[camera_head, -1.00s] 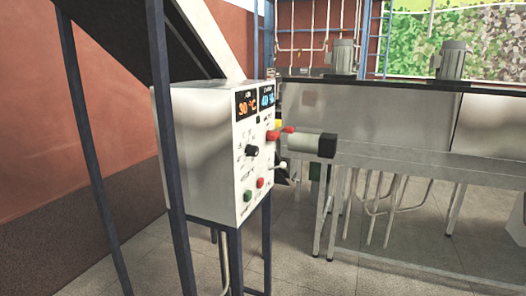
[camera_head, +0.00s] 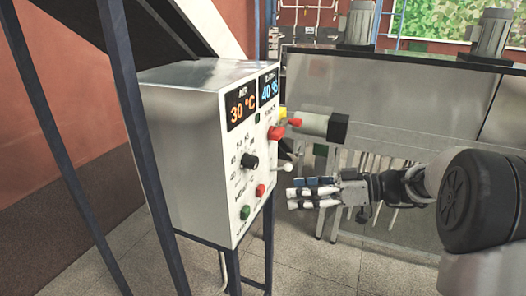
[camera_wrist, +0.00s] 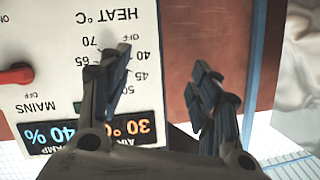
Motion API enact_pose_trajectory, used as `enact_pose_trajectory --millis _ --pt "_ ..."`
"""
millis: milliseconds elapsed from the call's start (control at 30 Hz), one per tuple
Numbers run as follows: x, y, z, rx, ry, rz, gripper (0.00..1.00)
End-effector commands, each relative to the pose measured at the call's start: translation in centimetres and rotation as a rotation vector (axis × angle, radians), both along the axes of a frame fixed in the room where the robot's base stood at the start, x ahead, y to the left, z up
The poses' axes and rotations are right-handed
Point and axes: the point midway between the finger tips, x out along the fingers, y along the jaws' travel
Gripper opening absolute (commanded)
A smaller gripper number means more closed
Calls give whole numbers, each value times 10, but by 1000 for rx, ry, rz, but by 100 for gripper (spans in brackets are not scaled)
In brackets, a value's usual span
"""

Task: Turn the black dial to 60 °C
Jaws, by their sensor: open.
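The black dial (camera_head: 250,161) is on the front of a grey control box, below an orange display (camera_head: 240,107) reading 30 °C. Its exact pointer angle is too small to read. My gripper (camera_head: 291,199) is open and empty, to the right of the box and apart from the dial. In the wrist view my gripper (camera_wrist: 157,68) has its fingers spread, one over the panel and one over the background. The HEAT °C scale (camera_wrist: 107,17) appears upside down there, with 40, 45, 65 and 70 visible. I cannot make out the dial there; a finger covers part of the scale.
The red handle (camera_head: 276,132), a white-tipped lever (camera_head: 285,167), a red button (camera_head: 260,190) and a green button (camera_head: 245,212) stand out near the dial. A grey cylinder with a black end (camera_head: 325,126) juts out behind the box. Blue posts (camera_head: 137,130) stand at left.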

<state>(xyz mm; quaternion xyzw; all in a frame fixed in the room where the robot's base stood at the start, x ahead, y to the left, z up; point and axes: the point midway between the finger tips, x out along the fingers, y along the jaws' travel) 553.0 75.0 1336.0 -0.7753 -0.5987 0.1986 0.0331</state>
Motion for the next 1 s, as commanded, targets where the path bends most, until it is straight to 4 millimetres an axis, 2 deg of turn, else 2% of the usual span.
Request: enact_pose_trajectory --millis 33,133,267,367,567,1000 --pt "19 -11 -1 52 -72 -15 57" --pt "46 -29 -2 123 -214 -47 57" --pt "64 -44 -4 165 -329 -81 57" --pt "70 -45 -4 175 -364 -90 57" --pt "79 -18 -5 177 -367 -88 57" --pt "111 72 -5 175 -365 -88 57"
